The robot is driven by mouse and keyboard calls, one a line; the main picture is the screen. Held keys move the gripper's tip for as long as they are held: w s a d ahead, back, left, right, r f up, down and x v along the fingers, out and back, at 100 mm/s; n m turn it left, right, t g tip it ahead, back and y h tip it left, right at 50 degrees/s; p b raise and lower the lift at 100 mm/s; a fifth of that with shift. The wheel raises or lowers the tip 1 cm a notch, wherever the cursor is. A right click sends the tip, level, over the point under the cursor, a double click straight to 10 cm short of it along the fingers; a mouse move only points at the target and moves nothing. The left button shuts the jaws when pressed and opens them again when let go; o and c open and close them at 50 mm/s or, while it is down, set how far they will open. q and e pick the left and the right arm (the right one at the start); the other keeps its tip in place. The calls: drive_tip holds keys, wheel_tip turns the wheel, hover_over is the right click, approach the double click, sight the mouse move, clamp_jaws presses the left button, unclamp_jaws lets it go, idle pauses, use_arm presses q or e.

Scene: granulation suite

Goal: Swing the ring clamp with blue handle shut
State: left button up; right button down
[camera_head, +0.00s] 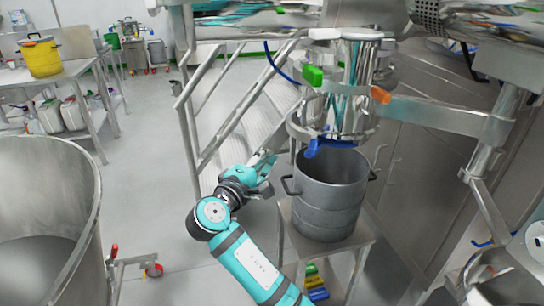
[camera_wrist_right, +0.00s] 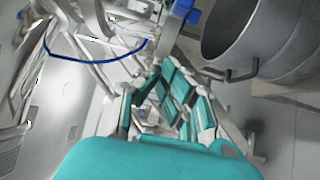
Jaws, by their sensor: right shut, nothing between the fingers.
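The ring clamp (camera_head: 299,131) is a steel band at the lower end of the shiny steel column in the head view. Its blue handle (camera_head: 318,148) sits at the front, just above the pot's mouth. Part of the band stands out to the left of the column; I cannot tell how far it is open. My right gripper (camera_head: 264,164) is shut and empty, left of the handle and slightly lower, apart from it. In the right wrist view my gripper (camera_wrist_right: 163,98) points away, with a blue part (camera_wrist_right: 190,14) beyond it at the top. My left gripper is not in view.
A grey steel pot (camera_head: 330,190) with side handles stands on a small metal stand (camera_head: 350,246) below the clamp. Stair rails (camera_head: 190,140) rise behind my right gripper. A green part (camera_head: 313,75) and an orange one (camera_head: 380,94) sit higher on the column.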

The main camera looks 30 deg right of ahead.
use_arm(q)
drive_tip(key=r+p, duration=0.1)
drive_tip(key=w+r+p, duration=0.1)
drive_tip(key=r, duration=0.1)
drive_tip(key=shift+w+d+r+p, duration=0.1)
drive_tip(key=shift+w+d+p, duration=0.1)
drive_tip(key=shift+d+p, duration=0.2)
use_arm(e)
drive_tip(key=w+d, duration=0.2)
drive_tip(key=d, duration=0.7)
drive_tip(key=shift+d+f, duration=0.15)
drive_tip(key=shift+d, duration=0.25)
